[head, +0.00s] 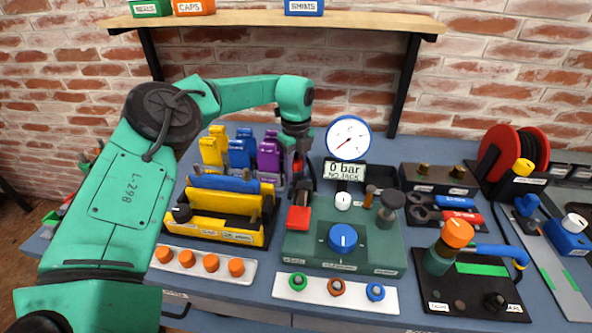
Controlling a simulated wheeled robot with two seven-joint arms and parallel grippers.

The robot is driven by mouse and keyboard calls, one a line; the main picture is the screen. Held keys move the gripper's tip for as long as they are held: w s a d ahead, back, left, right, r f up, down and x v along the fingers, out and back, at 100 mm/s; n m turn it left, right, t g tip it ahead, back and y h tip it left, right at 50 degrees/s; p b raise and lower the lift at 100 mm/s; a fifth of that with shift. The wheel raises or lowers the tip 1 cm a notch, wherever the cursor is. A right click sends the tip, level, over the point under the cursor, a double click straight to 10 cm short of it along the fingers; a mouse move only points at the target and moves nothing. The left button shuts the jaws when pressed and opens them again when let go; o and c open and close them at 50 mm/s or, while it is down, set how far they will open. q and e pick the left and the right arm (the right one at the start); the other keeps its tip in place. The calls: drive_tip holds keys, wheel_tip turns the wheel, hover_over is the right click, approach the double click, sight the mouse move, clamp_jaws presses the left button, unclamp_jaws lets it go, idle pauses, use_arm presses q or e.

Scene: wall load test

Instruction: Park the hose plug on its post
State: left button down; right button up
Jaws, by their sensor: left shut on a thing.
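My left gripper (299,172) hangs at the back left of the green test unit (320,254). It is shut on a small dark and red thing, which I take for the hose plug (298,165); the fingers hide most of it. A red block (298,218) stands on the unit just below the gripper. A small brown upright post (369,196) and a dark round-topped knob (391,201) stand on the unit's right side. I cannot tell which upright is the plug's post. My right gripper is out of view.
A gauge (348,137) and a "0 bar" display (344,171) stand behind the unit. Yellow trays (215,226) are to the left. An orange-topped device with a blue hose (499,252) and a red reel (513,154) are to the right. A shelf (270,18) hangs above.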

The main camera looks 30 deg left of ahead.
sight(296, 160)
use_arm(q)
drive_tip(key=shift+f+b, duration=0.95)
drive_tip(key=shift+f, duration=0.15)
drive_tip(key=shift+f, duration=0.15)
drive_tip(key=shift+c, duration=0.2)
unclamp_jaws()
drive_tip(key=shift+r+p, duration=0.95)
drive_tip(key=shift+r, duration=0.75)
wheel_tip(296, 160, up, 5)
drive_tip(key=p, duration=0.3)
drive_tip(key=shift+p, duration=0.4)
drive_tip(key=shift+f, duration=0.15)
